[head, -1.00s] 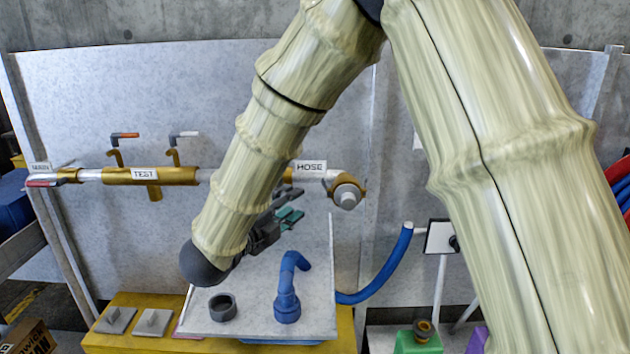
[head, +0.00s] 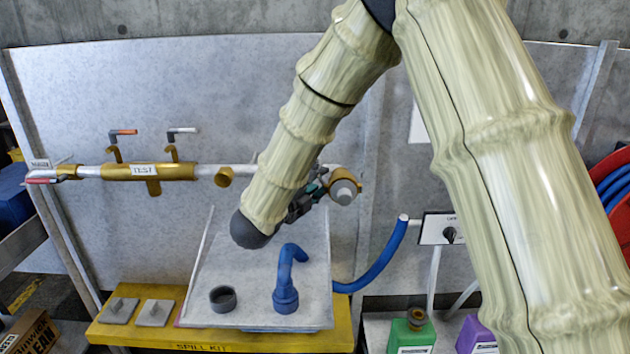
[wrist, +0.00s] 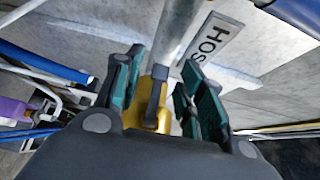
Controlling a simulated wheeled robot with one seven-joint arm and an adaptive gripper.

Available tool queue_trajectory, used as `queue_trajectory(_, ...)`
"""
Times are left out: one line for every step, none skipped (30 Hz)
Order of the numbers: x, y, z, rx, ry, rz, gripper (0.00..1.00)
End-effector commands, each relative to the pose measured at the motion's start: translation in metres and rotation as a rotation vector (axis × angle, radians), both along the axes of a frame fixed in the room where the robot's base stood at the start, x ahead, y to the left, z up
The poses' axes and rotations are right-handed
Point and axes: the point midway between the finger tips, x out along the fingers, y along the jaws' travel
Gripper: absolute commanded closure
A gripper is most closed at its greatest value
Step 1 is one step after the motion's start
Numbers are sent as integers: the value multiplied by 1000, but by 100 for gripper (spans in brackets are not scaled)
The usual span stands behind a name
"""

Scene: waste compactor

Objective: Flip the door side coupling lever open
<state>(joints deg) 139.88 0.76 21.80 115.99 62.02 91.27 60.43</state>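The pipe's right end carries a brass coupling with a grey round end (head: 344,191). In the wrist view a brass piece (wrist: 150,103) of this end lies between the fingers, at the end of the grey pipe (wrist: 178,30). My gripper (wrist: 160,88) is open, with its dark green finger pads on either side of that piece. I cannot tell whether they touch it. In the head view my gripper (head: 312,195) is partly hidden by my arm, just left of the coupling. No lever can be made out there. At the pipe's far left end a red lever (head: 42,181) shows.
A TEST sign (head: 144,170) and two small valves with an orange handle (head: 123,132) and a white handle (head: 183,130) are further left. A tilted grey tray (head: 250,318) and a blue hose (head: 375,275) lie below.

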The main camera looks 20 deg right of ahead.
Motion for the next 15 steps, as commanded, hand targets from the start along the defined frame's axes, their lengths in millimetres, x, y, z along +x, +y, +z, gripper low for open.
queue_trajectory(0, 0, 0, 0, 0, 0, 61)
queue_trajectory(0, 0, 0, 0, 0, 0, 61)
queue_trajectory(0, 0, 0, 0, 0, 0, 61)
queue_trajectory(0, 0, 0, 0, 0, 0, 61)
queue_trajectory(0, 0, 0, 0, 0, 0, 61)
queue_trajectory(0, 0, 0, 0, 0, 0, 68)
queue_trajectory(0, 0, 0, 0, 0, 0, 73)
queue_trajectory(0, 0, 0, 0, 0, 0, 79)
queue_trajectory(0, 0, 0, 0, 0, 0, 86)
queue_trajectory(0, 0, 0, 0, 0, 1, 92)
queue_trajectory(0, 0, 0, 0, 0, 1, 97)
queue_trajectory(0, 0, 0, 0, 0, 1, 100)
queue_trajectory(0, 0, 0, 0, 0, 1, 100)
queue_trajectory(0, 1, 0, 0, 0, 1, 100)
queue_trajectory(0, 1, 0, 0, 0, 1, 100)
